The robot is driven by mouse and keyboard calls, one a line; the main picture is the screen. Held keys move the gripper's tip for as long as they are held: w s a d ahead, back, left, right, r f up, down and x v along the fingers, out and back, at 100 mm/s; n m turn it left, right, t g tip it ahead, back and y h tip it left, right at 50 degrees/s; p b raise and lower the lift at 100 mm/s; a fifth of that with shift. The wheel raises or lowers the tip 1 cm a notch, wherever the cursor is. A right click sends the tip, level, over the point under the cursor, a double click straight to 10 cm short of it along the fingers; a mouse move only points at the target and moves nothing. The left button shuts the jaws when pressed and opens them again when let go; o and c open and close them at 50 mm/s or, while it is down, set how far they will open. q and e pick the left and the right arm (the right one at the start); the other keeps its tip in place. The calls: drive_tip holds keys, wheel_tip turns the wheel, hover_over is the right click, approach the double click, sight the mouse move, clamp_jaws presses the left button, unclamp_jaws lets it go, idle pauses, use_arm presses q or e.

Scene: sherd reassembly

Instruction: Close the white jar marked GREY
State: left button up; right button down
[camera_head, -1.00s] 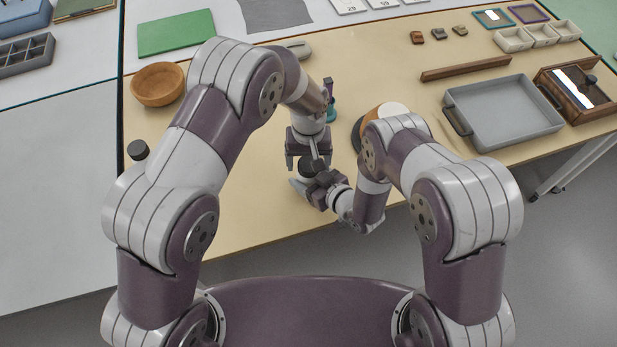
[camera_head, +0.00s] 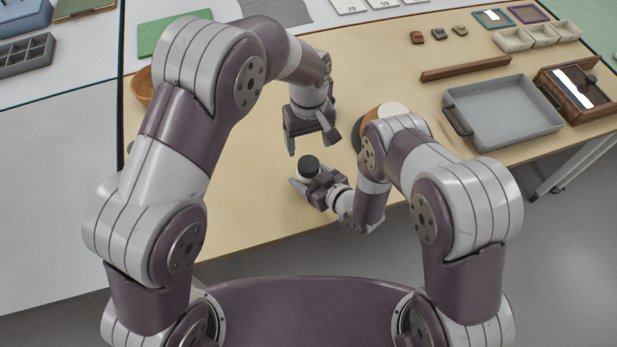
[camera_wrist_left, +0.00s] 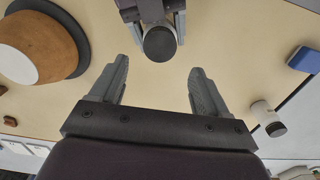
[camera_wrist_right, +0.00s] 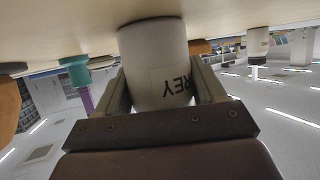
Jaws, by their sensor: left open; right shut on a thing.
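The white jar marked GREY (camera_wrist_right: 158,70) stands between the fingers of my right gripper (camera_wrist_right: 160,92), which is shut on it; the letters "REY" show upside down. Its dark round lid (camera_head: 309,165) sits on top in the head view. The lid also shows from above in the left wrist view (camera_wrist_left: 159,43). I cannot tell how tight it is. My left gripper (camera_head: 311,143) is open and empty, above the jar and toward the far side, apart from the lid. In the left wrist view its fingers (camera_wrist_left: 160,80) are spread with only table between them.
A terracotta and white piece on a dark disc (camera_wrist_left: 38,48) is on the other side. A grey tray (camera_head: 503,112) and a wooden bar (camera_head: 465,68) lie to the right.

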sight(309, 163)
use_arm(q)
drive_tip(key=shift+f, duration=4.05)
drive_tip(key=c, duration=1.1)
drive_tip(key=shift+m, duration=0.9)
drive_tip(key=o, duration=1.3)
wheel_tip(309, 163, up, 12)
drive_tip(key=shift+r, duration=0.1)
